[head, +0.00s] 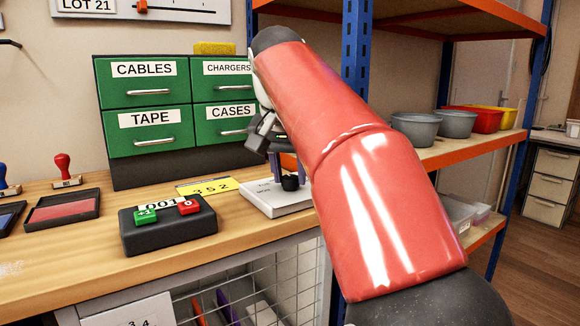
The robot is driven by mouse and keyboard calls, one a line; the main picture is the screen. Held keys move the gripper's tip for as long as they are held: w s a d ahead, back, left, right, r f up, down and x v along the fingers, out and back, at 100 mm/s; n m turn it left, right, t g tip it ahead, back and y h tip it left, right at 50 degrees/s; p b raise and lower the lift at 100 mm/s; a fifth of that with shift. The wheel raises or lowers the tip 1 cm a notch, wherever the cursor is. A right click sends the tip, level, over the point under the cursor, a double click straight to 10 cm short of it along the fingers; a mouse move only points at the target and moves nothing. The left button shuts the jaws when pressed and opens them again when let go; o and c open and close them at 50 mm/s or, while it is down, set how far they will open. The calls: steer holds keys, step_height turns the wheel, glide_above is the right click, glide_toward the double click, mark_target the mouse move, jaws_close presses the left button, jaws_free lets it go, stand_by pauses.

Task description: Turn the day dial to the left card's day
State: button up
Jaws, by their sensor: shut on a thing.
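The day dial (275,204) is a low white block with small day lettering on its top left and a black knob (290,183). It stands on the bench near the right edge. My gripper (289,170) points down over it, with its fingers around the black knob and shut on it. My red arm covers the right side of the dial, so the knob's pointer and the other day marks cannot be read. I cannot make out a left card with a day on it in this view.
A black counter box (168,226) with green and red buttons stands left of the dial. A yellow card (207,186) reading 352 lies behind it. Green drawers (145,80) stand at the back, with a red ink pad (62,209) and stamp (64,170) at left.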

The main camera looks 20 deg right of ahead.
steer(key=m+h, duration=0.1)
steer(key=m, duration=0.1)
steer(key=m+g, duration=0.1)
steer(key=m, duration=0.2)
steer(key=shift+w+a+m+h+p, duration=0.2)
steer(key=shift+m+h+p, duration=0.1)
steer(key=shift+h+p, duration=0.1)
stand_by(0.4)
steer(key=o, duration=1)
steer(key=shift+s+r, duration=0.1)
